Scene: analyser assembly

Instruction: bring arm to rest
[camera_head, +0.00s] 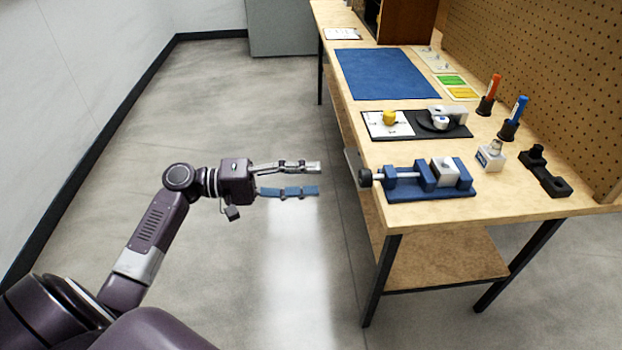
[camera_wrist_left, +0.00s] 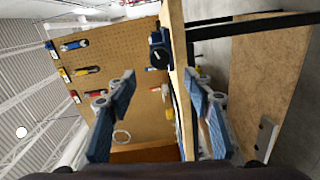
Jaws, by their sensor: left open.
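My left gripper (camera_head: 318,179) reaches in from the left in the head view, over open floor, short of the workbench's left edge. Its two fingers are apart and nothing is between them. In the left wrist view the open fingers (camera_wrist_left: 160,95) point toward the edge of the workbench (camera_wrist_left: 171,25), with a clear gap between them. In the head view the workbench (camera_head: 420,215) stands to the right of the gripper. My right gripper is in neither view.
A blue vise (camera_head: 410,186) sits at the bench's near edge, its handle sticking out toward my gripper. A pegboard (camera_head: 540,70) stands along the right. The floor on the left is clear.

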